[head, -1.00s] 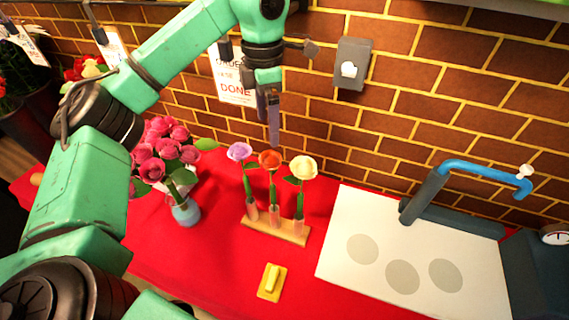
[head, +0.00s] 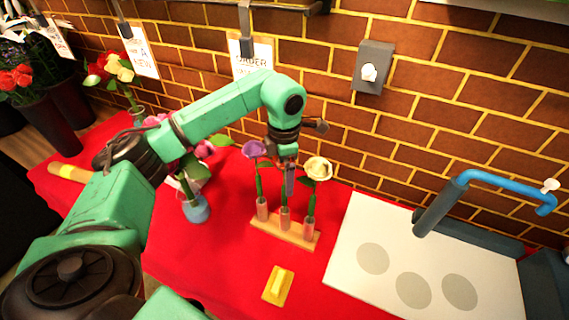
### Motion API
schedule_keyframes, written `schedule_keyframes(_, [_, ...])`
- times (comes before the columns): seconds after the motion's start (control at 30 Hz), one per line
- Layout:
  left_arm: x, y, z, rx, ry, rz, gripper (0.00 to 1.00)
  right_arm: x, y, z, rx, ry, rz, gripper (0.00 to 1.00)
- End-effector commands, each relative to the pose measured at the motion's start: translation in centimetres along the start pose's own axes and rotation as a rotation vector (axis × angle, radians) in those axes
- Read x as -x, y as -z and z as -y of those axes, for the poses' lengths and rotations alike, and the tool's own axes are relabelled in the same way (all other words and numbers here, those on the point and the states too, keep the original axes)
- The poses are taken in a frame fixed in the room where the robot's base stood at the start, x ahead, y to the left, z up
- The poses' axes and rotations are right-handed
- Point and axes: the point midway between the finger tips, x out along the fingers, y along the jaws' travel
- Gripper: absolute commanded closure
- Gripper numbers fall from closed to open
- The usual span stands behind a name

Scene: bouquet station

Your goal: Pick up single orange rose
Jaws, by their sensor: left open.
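A wooden stand (head: 269,231) holds three tubes with single flowers on the red table. A purple rose (head: 254,149) is on the left and a cream rose (head: 318,168) on the right. The orange rose's green stem (head: 285,194) rises from the middle tube; its bloom is almost all hidden behind my left gripper (head: 290,183). The left gripper points down, open, at the middle flower between the other two blooms. I cannot tell if it touches the orange rose. My right gripper is not in view.
A blue vase (head: 196,209) with pink roses stands left of the stand, partly behind my left arm. A yellow switch on a plate (head: 278,286) lies in front. A white board (head: 415,275) and blue tap (head: 505,181) are at right. The brick wall is close behind.

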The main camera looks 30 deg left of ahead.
Motion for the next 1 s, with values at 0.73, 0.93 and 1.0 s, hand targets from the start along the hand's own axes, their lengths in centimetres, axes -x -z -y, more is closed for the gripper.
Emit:
schedule_keyframes(0.73, [0.1, -0.1, 0.0, 0.0, -0.001, 0.003, 0.79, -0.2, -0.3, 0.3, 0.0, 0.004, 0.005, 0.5])
schedule_keyframes(0.93, [2.8, -0.1, -0.1, 0.0, -0.004, 0.006, 0.79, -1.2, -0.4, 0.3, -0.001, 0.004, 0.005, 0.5])
schedule_keyframes(1.0, [4.5, -0.1, -0.1, -0.001, -0.004, 0.007, 0.79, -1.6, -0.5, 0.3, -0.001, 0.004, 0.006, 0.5])
